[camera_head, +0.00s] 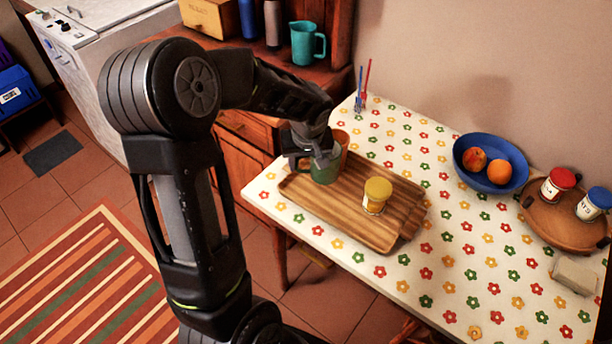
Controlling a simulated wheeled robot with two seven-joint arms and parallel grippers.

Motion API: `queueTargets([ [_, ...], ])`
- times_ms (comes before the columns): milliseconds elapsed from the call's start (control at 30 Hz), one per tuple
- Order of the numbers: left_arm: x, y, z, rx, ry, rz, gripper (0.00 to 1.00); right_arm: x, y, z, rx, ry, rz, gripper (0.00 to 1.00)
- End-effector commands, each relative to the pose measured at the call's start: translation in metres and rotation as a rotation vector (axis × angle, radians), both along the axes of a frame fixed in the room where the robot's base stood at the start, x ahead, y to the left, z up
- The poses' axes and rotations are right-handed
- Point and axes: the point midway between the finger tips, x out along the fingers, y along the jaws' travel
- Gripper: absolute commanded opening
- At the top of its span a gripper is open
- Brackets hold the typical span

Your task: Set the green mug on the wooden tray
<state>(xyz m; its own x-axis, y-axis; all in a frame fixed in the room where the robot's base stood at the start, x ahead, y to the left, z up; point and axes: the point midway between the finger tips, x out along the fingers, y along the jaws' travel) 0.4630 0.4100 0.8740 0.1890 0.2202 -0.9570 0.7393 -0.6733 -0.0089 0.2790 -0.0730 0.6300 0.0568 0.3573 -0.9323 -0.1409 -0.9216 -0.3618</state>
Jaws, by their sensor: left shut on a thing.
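The wooden tray (345,225) lies on the flower-patterned table, near its left end. The green mug (325,172) is upright at the tray's back left part. My left gripper (318,160) points down at the mug and is shut on it, partly covering it. Whether the mug's base touches the tray is hard to tell. An orange-brown cup (341,138) shows just behind the mug, partly hidden by it and the gripper. A jar with a yellow lid (376,196) stands on the tray to the right of the mug. My right gripper is not in view.
A blue bowl with fruit (491,181) and a round wooden board (562,224) with two lidded jars are at the right. A grey block (575,276) lies near them. Toothbrush-like sticks (361,103) stand at the back. The table's middle is clear.

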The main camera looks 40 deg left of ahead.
Motion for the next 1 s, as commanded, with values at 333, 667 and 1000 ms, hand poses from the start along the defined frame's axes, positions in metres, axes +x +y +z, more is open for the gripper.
queueTargets([
  [333, 0.001, 0.0, -0.021, 0.001, -0.003, 0.001, 0.0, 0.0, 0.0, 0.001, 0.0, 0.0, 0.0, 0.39],
  [667, 0.0, 0.0, -0.042, -0.001, 0.001, -0.001, 0.0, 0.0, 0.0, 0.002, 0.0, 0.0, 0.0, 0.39],
  [1000, 0.001, 0.0, -0.059, 0.0, -0.003, -0.001, 0.0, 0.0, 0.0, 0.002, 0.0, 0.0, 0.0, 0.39],
])
